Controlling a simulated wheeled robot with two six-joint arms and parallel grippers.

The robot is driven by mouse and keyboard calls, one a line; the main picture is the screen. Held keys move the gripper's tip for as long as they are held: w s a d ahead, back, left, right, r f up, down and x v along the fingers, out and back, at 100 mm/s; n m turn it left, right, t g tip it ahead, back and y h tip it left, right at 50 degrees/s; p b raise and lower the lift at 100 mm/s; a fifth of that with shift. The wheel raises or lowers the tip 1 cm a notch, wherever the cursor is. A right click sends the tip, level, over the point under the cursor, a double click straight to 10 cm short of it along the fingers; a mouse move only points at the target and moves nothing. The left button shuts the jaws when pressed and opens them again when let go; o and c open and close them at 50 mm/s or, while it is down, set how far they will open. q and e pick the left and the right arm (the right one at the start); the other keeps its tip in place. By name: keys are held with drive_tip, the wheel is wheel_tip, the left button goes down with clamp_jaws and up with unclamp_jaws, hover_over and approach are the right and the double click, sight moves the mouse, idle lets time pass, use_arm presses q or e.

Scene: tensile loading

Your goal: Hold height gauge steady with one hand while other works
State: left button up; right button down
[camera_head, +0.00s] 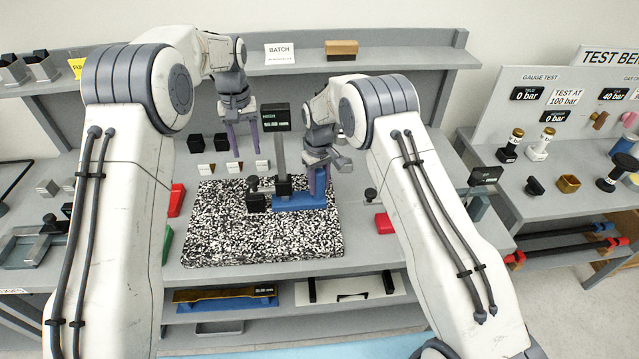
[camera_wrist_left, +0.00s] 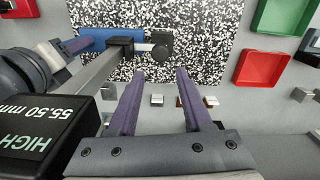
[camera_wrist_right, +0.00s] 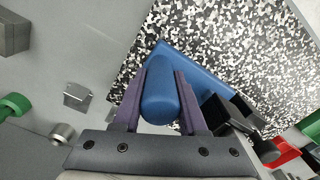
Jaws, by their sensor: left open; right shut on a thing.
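The height gauge stands upright on the speckled granite plate (camera_head: 225,240). Its blue base (camera_head: 300,202) and dark display (camera_head: 275,117) show in the head view. In the left wrist view the display (camera_wrist_left: 45,135) reads "HIGH 55.50 mm". My right gripper (camera_head: 318,190) is shut on the gauge's blue base; in the right wrist view its fingers lie on both sides of the rounded blue end (camera_wrist_right: 160,92). My left gripper (camera_head: 238,150) is open and empty, behind the plate and left of the gauge column. Its fingers (camera_wrist_left: 158,75) are apart in the left wrist view.
Small metal blocks (camera_head: 205,169) stand behind the plate. A red tray (camera_head: 176,200) and a green tray (camera_head: 167,245) lie left of it, and another red tray (camera_head: 384,223) lies right. A shelf (camera_head: 300,62) with a "BATCH" card (camera_head: 280,53) runs along the back.

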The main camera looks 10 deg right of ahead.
sight(253, 179)
use_arm(q)
drive_tip(key=o, duration=0.4)
drive_tip(key=shift+c, duration=0.2)
wheel_tip(253, 179, down, 10)
drive_tip(key=m, duration=1)
drive_tip(key=shift+r+m, duration=0.15)
drive_tip(key=shift+m, duration=0.15)
clamp_jaws()
wheel_tip(253, 179, up, 10)
